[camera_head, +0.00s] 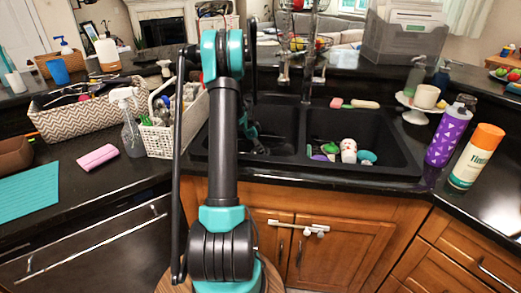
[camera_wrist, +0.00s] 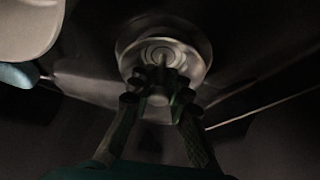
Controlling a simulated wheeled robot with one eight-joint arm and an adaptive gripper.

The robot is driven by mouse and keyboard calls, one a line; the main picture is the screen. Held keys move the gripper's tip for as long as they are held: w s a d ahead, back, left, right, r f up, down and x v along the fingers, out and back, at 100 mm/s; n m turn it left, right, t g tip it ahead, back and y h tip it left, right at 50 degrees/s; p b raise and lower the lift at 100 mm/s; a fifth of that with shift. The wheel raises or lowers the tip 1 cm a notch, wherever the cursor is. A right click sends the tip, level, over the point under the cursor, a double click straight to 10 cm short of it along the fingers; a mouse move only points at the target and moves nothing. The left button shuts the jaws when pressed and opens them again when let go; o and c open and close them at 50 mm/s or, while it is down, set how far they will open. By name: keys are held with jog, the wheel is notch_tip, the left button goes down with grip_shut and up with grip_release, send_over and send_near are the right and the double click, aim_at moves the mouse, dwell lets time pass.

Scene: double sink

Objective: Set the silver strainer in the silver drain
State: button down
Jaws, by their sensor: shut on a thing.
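My gripper (camera_wrist: 160,90) is shut on the silver strainer (camera_wrist: 162,52), a small round metal piece with ring-shaped ridges and a centre stem, in the wrist view. The silver drain (camera_wrist: 203,45) shows as a wider round metal rim around and behind the strainer. The strainer lies in line with the drain, but I cannot tell whether it rests in it or is just above. In the head view my gripper (camera_head: 257,145) reaches down into the left basin (camera_head: 278,125) of the black double sink. My arm stands in front of part of that basin, and the strainer and drain cannot be made out there.
The right basin (camera_head: 375,128) holds several small items, including a white and red one (camera_head: 348,150). A divider (camera_head: 303,130) separates the basins. A faucet (camera_head: 308,75) stands behind. A white basket (camera_head: 158,138) is at the left, a purple bottle (camera_head: 448,135) at the right.

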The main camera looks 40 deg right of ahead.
jog(key=shift+f, duration=0.65)
jog(key=c, duration=1.3)
grip_release()
jog(key=shift+c, duration=0.2)
jog(key=v, duration=1.2)
jog(key=shift+a, duration=0.1)
